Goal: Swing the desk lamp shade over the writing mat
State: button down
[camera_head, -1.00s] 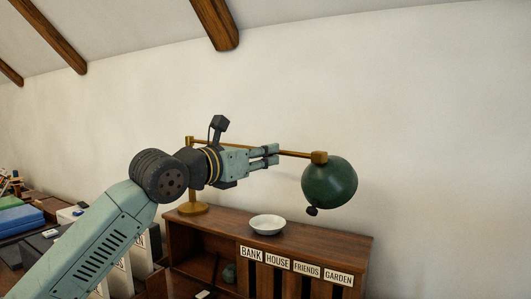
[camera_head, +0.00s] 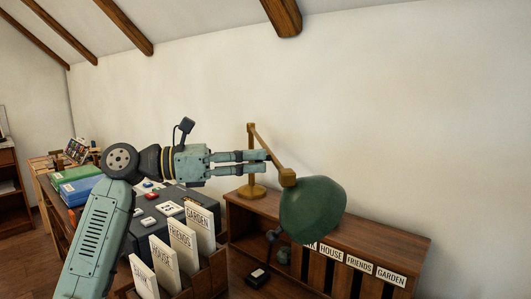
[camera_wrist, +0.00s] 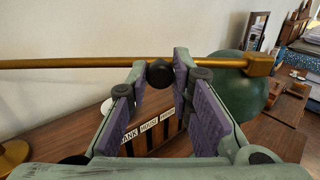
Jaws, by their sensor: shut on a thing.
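The desk lamp has a brass base (camera_head: 252,191), an upright post and a brass arm (camera_head: 269,154) ending in a dark green shade (camera_head: 313,209). The shade hangs in front of the pigeonhole cabinet, with a dark knob (camera_head: 272,236) at its lower edge. My gripper (camera_head: 264,161) is at the brass arm, between post and shade. The green shade (camera_wrist: 233,100) is just right of the fingers. I cannot make out the writing mat with certainty.
The wooden cabinet (camera_head: 375,236) carries labels such as FRIENDS and GARDEN. White upright cards (camera_head: 183,245) stand in a wooden holder in front. A dark surface (camera_head: 148,212) with small items lies behind my arm, and blue and green boxes (camera_head: 80,183) are at left.

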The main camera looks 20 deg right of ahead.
dwell(0.3)
jog(key=c, duration=1.4)
grip_release()
jog(key=shift+a, duration=0.1)
jog(key=a, duration=0.4)
jog(key=w+a, duration=0.1)
jog(key=a, duration=0.3)
jog(key=w+a, duration=0.1)
jog(key=a, duration=0.2)
jog(key=shift+a, duration=0.4)
